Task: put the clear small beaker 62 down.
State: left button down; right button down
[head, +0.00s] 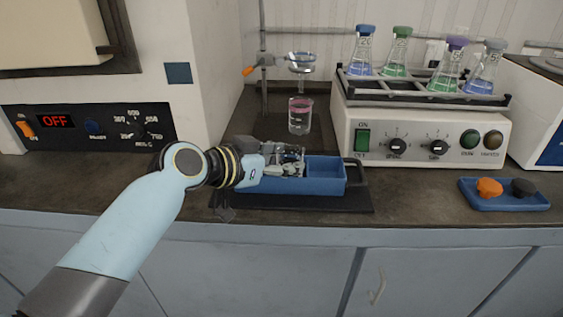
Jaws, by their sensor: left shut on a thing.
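My left gripper (294,161) reaches in from the left, low over the left part of a blue tray (326,187) on the bench. It is shut on a small clear thing, taken as the clear small beaker 62. The gripper hides most of it, and no number can be read. I cannot tell whether it touches the tray floor. The tray has a divider, and its right compartment looks empty. My right gripper is not in view.
A beaker with pinkish contents (300,116) stands behind the tray, below a glass funnel (301,62) on a stand. The shaker (420,135) holding several stoppered flasks is behind right. A small blue tray (503,202) holds orange and dark pieces. Bare bench lies between the trays.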

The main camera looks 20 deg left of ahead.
pick_arm(q)
jog(key=shift+s+r, duration=0.15)
jog(key=c, duration=1)
grip_release()
jog(key=shift+f, duration=0.2)
jog(key=shift+c, duration=0.2)
jog(key=o, duration=0.4)
jog(key=shift+r, duration=0.3)
jog(key=v, duration=1.2)
jog(key=shift+p, duration=0.4)
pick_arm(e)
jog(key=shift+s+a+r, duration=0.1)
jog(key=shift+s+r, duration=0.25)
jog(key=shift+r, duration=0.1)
